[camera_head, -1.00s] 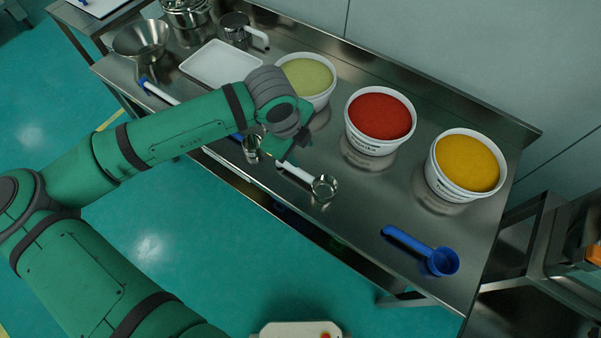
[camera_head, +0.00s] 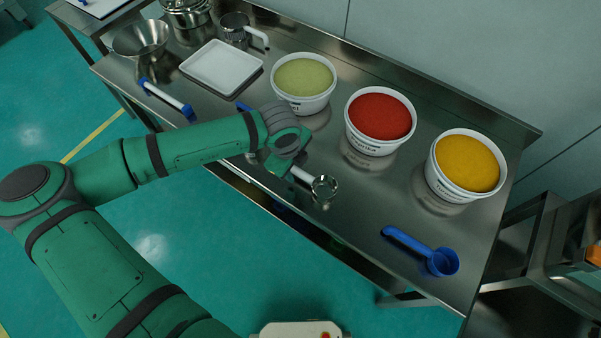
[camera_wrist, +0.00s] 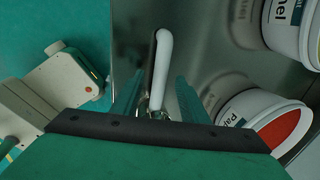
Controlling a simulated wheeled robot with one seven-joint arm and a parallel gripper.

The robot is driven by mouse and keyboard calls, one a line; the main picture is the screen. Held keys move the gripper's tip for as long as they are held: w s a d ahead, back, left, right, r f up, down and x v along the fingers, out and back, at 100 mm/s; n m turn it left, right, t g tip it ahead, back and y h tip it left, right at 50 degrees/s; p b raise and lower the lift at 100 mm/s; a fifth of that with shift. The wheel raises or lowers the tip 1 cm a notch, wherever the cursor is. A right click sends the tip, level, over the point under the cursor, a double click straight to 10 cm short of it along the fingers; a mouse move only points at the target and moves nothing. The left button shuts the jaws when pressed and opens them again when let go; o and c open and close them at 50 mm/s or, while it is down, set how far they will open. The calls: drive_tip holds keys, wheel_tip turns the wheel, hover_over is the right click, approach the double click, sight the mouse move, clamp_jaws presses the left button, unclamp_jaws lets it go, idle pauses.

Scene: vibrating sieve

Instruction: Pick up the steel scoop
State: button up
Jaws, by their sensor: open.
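The steel scoop (camera_head: 324,188) lies on the steel table near its front edge, its round bowl to the right and its white handle running left under my gripper. My gripper (camera_head: 280,166) is low over the handle, hiding its left part. In the wrist view, the white handle (camera_wrist: 163,60) shows between the two green fingers of my gripper (camera_wrist: 158,92), which are spread with a gap on each side. The bowl is mostly hidden behind the gripper there. I cannot tell exactly how high the fingertips are above the table.
Tubs of green (camera_head: 304,102), red (camera_head: 378,146) and yellow powder (camera_head: 462,190) stand behind the scoop. A blue scoop (camera_head: 440,262) lies to the right. A white tray (camera_head: 222,88) and a blue-ended white tool (camera_head: 166,98) lie to the left. The table between the scoops is clear.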

drive_tip(key=shift+w+f, duration=0.1)
drive_tip(key=shift+f, duration=0.55)
clamp_jaws()
drive_tip(key=shift+r, duration=0.1)
